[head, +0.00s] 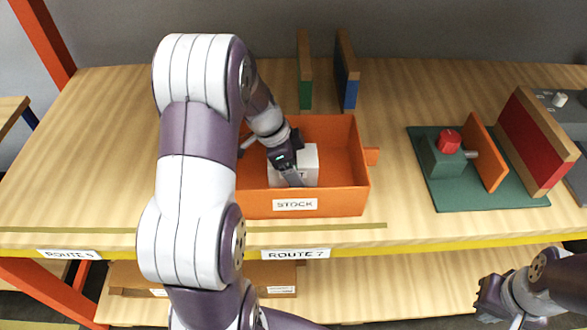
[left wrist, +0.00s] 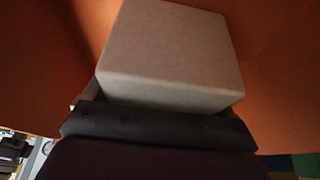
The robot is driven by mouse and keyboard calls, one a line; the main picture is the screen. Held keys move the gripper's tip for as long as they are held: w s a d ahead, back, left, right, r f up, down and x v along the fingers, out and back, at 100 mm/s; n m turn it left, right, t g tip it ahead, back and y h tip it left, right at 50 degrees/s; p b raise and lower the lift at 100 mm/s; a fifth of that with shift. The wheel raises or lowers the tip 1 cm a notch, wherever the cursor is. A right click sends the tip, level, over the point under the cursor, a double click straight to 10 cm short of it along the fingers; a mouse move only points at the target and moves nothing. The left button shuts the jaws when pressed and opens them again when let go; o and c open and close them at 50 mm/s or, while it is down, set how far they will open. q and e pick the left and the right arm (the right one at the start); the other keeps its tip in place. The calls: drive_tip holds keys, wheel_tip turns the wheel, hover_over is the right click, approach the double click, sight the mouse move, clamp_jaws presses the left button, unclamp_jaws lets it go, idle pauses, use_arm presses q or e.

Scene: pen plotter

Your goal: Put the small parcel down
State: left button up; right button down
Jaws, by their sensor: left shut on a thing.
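The small parcel (head: 308,163) is a pale grey-white box inside the orange bin labelled STOCK (head: 345,203). My left gripper (head: 290,172) reaches down into the bin and is shut on the parcel. In the left wrist view the parcel (left wrist: 170,55) sits at the gripper's end, with orange bin surfaces (left wrist: 275,60) around it. I cannot tell whether the parcel touches the bin floor. My right gripper (head: 490,296) is at the lower right, away from the bin, and appears empty; its fingers are too small and dark to read.
The bin stands on a wooden shelf (head: 390,95) with labels ROUTE 5 (head: 68,254) and ROUTE 7 (head: 295,254) on its front edge. Upright boards (head: 346,75) stand behind it. A green device with a red knob (head: 448,141) is to the right. My left arm hides the bin's left side.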

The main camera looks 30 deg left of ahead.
use_arm(q)
drive_tip(key=shift+d+f, duration=0.1)
drive_tip(key=shift+f, duration=0.35)
drive_tip(key=shift+f, duration=0.2)
drive_tip(key=o, duration=1.1)
drive_tip(key=shift+r, duration=0.1)
